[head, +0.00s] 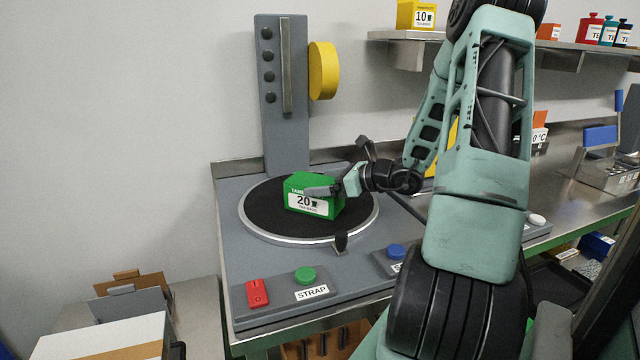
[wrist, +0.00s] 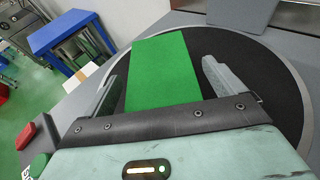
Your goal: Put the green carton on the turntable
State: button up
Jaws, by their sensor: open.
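The green carton (head: 314,200), with a white label reading 20, sits upright on the black disc of the turntable (head: 262,225), near its middle. My gripper (head: 335,188) is at the carton from the right, low over the disc. In the wrist view the carton (wrist: 162,72) lies between the two fingers of my open gripper (wrist: 160,90). A gap shows between the carton and the right finger; the left finger is close beside it. The turntable (wrist: 272,80) also shows in the wrist view, under and around the carton.
A red switch (head: 258,293), a green button (head: 305,275) and a blue button (head: 396,251) line the front. A shelf (head: 400,48) with a yellow carton (head: 416,15) hangs at upper right.

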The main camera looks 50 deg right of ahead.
jog(key=v, duration=1)
jog(key=w+a+n+g+y, duration=0.1)
jog(key=a+n+g, duration=0.3)
jog(key=a, duration=0.5)
jog(key=w+a+f+n+g+y, duration=0.1)
jog(key=a+n+g+y, duration=0.2)
jog(key=a+n, duration=0.4)
jog(key=w+a+f+n+g+y, duration=0.1)
jog(key=a+n+g, duration=0.4)
jog(key=a, duration=0.8)
jog(key=shift+n+y, duration=0.3)
jog(key=shift+y, duration=0.2)
jog(key=s+a+n+g+h, duration=0.1)
jog(key=s+a+n+h, duration=0.3)
jog(key=s+a+n, duration=0.3)
jog(key=s+a+n+g+h, duration=0.1)
jog(key=s+a+n+h, duration=0.3)
jog(key=s+a+n, duration=0.3)
jog(key=a+n, duration=0.4)
jog(key=n, duration=0.6)
jog(key=shift+s+a+f+h, duration=0.25)
jog(key=shift+a+f+h, duration=0.05)
jog(key=shift+f, duration=0.1)
jog(key=shift+r+p, duration=0.85)
jog(key=shift+r, duration=0.2)
